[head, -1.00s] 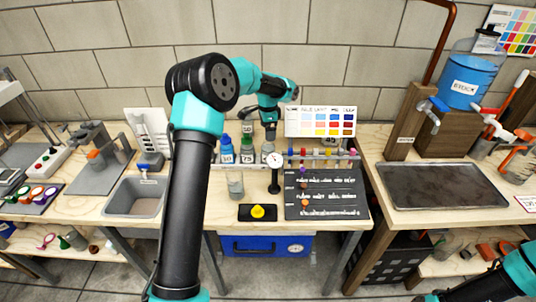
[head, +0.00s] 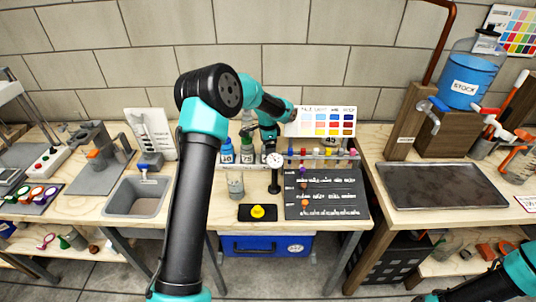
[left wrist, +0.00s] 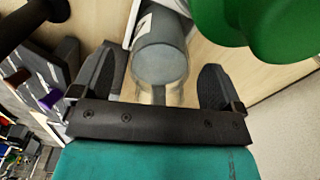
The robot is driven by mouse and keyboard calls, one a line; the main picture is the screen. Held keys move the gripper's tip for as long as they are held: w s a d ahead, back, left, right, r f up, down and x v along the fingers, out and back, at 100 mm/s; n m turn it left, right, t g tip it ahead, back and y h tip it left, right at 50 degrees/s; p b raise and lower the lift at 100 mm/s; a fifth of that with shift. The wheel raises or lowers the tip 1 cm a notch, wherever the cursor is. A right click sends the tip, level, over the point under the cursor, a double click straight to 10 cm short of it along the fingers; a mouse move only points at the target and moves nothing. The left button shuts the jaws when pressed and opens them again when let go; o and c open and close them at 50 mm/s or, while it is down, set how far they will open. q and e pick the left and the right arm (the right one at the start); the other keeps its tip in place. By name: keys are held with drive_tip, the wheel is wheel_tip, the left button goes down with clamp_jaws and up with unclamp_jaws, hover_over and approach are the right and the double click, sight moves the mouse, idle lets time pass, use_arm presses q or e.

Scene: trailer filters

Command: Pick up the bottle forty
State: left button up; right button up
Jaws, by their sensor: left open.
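Several bottles stand together at the back of the middle bench: one with a blue cap (head: 228,151), one with a green cap (head: 247,152) and a grey one partly hidden behind the gauge and my gripper. No number forty is readable on any label. A large green shape (left wrist: 260,25) is close by at upper right. My right gripper is out of view.
A dial gauge on a stand (head: 275,161) is just in front of the bottles. A rack of coloured tubes (head: 320,155) is to the right, with a colour chart (head: 326,121) behind.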

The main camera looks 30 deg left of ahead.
use_arm(q)
drive_tip(key=shift+f, duration=0.75)
drive_tip(key=c, duration=1.2)
